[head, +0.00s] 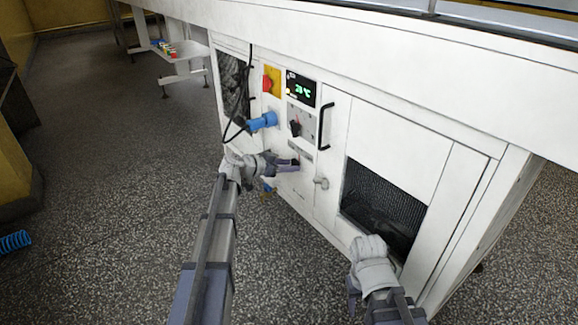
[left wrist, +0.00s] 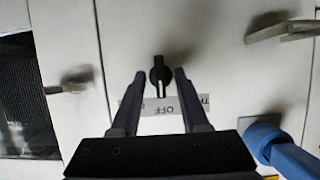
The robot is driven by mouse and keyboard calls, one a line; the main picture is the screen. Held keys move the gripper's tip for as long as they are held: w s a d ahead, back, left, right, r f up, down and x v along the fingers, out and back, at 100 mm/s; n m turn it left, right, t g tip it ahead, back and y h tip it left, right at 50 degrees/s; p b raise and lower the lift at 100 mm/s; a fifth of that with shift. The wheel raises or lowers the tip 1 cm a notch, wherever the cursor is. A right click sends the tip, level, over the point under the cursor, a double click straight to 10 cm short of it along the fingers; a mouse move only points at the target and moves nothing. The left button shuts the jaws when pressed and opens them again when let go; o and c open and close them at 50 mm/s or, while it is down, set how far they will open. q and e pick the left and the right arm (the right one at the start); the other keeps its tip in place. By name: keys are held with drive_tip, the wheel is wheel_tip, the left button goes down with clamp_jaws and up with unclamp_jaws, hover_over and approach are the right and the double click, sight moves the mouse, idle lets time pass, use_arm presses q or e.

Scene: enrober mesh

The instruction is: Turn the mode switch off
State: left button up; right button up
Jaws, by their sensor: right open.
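In the left wrist view a small black rotary switch with a white pointer line (left wrist: 160,75) sits on the white panel. Its line points down in that picture, towards an upside-down OFF label (left wrist: 165,106). I take it for the mode switch. My left gripper (left wrist: 159,76) is open, one dark finger on either side of the switch, with visible gaps. My right gripper (head: 369,285) is open and empty, low in front of the dark vent.
Above my left gripper are another black knob (head: 295,128), a green-digit display (head: 302,90) and a red-and-yellow switch (head: 271,81). A blue plug (head: 262,121) with a cable sticks out to the left. A black handle (head: 325,123) and a small latch (head: 321,183) are to the right.

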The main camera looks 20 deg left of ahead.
use_arm(q)
drive_tip(key=p+v, duration=0.3)
drive_tip(key=v, duration=0.4)
drive_tip(key=shift+s+a, duration=0.25)
drive_tip(key=shift+s, duration=0.05)
drive_tip(key=shift+d+r, duration=0.1)
drive_tip(key=shift+r, duration=0.05)
drive_tip(key=s+d+f+g+y+p, duration=0.1)
drive_tip(key=s+d+g+p, duration=0.3)
drive_tip(key=s+d, duration=0.4)
drive_tip(key=s+d+g+y+p, duration=0.1)
drive_tip(key=s+d+g+p, duration=0.3)
drive_tip(key=d, duration=0.6)
drive_tip(key=s+d+r+n+g+y+p, duration=0.15)
drive_tip(key=s+y+p, duration=0.25)
drive_tip(key=s, duration=0.5)
drive_tip(key=s+d+r+n+g+y+p, duration=0.1)
drive_tip(key=s+d+n+y+p, duration=0.15)
drive_tip(key=s, duration=0.65)
wheel_tip(320, 180, up, 38)
drive_tip(key=p, duration=3.8)
drive_tip(key=shift+s+a+r+y+p, duration=0.25)
drive_tip(key=shift+a+y+p, duration=0.1)
drive_tip(key=shift+y+p, duration=0.1)
